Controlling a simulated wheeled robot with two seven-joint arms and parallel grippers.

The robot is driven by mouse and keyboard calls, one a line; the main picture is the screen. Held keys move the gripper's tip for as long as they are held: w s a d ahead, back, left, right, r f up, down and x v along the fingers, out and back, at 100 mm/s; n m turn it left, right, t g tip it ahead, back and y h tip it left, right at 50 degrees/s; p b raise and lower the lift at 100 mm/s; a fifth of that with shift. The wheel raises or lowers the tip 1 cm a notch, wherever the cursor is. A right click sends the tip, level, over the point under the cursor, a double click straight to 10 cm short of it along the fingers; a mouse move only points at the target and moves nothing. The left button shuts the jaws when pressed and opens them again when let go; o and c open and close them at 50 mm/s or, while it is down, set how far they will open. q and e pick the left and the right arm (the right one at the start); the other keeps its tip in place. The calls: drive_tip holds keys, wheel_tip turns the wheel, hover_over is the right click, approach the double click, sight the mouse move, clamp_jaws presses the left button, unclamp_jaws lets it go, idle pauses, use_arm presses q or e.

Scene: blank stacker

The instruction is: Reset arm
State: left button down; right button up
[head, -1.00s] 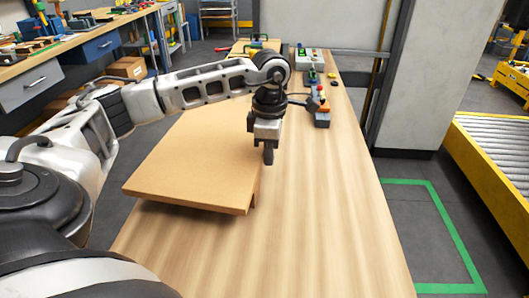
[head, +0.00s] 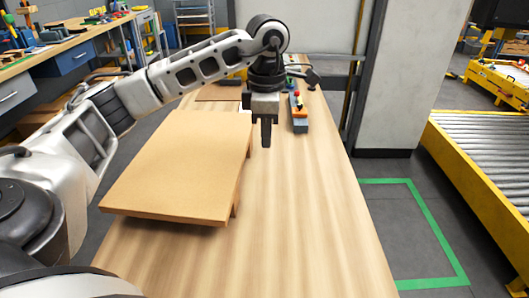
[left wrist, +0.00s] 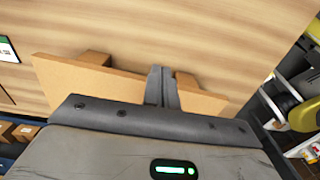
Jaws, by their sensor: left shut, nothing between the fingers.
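My left gripper (head: 266,133) points down above the wooden table (head: 290,220), just right of the far right corner of the raised board. Its fingers are shut with nothing between them. In the left wrist view the shut fingers (left wrist: 162,85) show in front of the board (left wrist: 90,85). The tan board (head: 180,165) sits on short wooden supports at the table's left side. My right gripper is in neither current view.
A grey block with coloured parts (head: 298,110) stands behind the gripper on the right. A roller conveyor (head: 490,155) with a yellow frame is at the far right. A workbench (head: 60,55) is at the back left. The table's front right is clear.

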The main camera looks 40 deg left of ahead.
use_arm(q)
drive_tip(key=shift+r, duration=1.3)
